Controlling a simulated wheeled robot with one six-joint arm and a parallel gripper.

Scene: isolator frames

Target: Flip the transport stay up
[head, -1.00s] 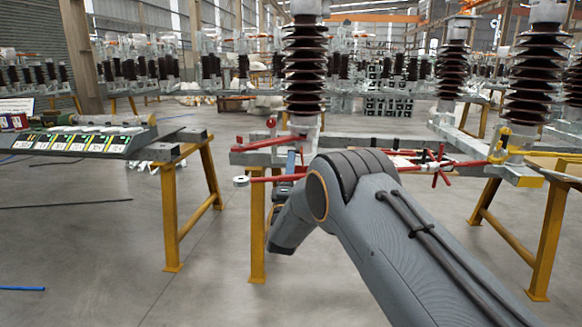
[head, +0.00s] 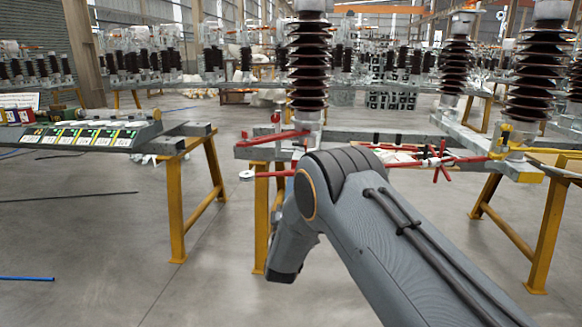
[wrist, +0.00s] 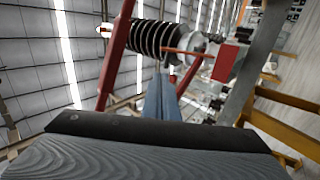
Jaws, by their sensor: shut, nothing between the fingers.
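Red bars belong to the isolator frame beside my arm in the head view. An upper red bar (head: 275,138) lies along the frame's left end, and a lower red bar (head: 270,174) with a grey round end sticks out to the left. I cannot tell which part is the transport stay. In the wrist view a long red bar (wrist: 116,55) slants up left of my gripper (wrist: 160,78). A thin red rod (wrist: 183,52) crosses just beyond the fingertips; I cannot tell whether they touch it. My gripper is shut and empty; in the head view my arm largely hides it.
A ribbed brown insulator (head: 308,65) stands above the frame; others stand to the right. Yellow trestles (head: 206,190) stand on the floor, one left and others under the frames. A bench with a labelled panel (head: 85,136) is at the left. The floor between is open.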

